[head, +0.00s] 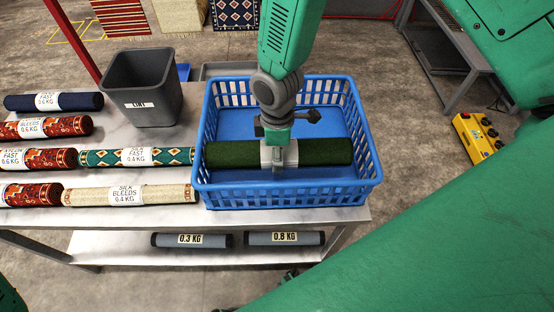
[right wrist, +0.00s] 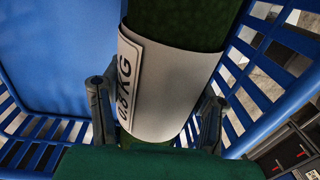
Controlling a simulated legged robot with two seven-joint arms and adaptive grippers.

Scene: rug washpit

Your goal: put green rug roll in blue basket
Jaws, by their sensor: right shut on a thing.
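The dark green rug roll (head: 325,151) with a white paper band lies level, lengthwise across the blue basket (head: 290,199), within its walls. My right gripper (head: 279,168) comes down from above and is shut on the roll at its middle, over the band. In the right wrist view, the fingers (right wrist: 155,115) stand on both sides of the green roll (right wrist: 175,20), and its band (right wrist: 165,85) reads partly "KG". The blue basket's slatted walls (right wrist: 275,75) rise on both sides there. Whether the roll touches the basket floor cannot be told.
Several patterned rug rolls (head: 137,157) lie on the metal table left of the basket. A grey bin (head: 143,90) stands behind them. Two grey rolls (head: 285,238) lie on the lower shelf. A yellow box (head: 478,137) is on the floor at right.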

